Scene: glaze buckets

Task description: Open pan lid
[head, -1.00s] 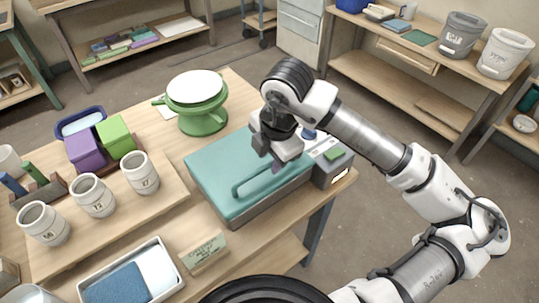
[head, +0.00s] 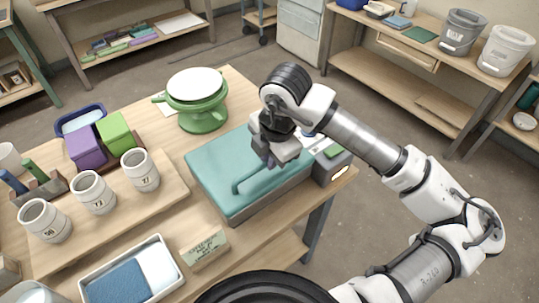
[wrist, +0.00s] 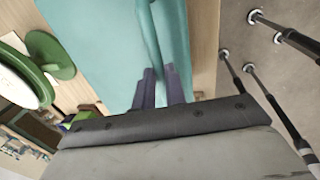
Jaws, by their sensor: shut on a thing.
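The pan is a grey box with a teal lid (head: 225,178), standing on the wooden table. The lid lies flat on the box, with no gap that I can see. A teal bar handle (head: 251,181) runs along its top. My gripper (head: 272,160) is over the lid at the handle's far right end. In the wrist view, the two dark fingers of my gripper (wrist: 160,88) sit on either side of the handle (wrist: 150,42) and are shut on it. The fingertips are partly hidden in the head view.
A green stand with a white top (head: 197,90) is behind the lid. A grey device (head: 331,169) stands close on the right. Several numbered cups (head: 93,192) are at left. A sign (head: 204,249) and a white tray (head: 165,262) are in front.

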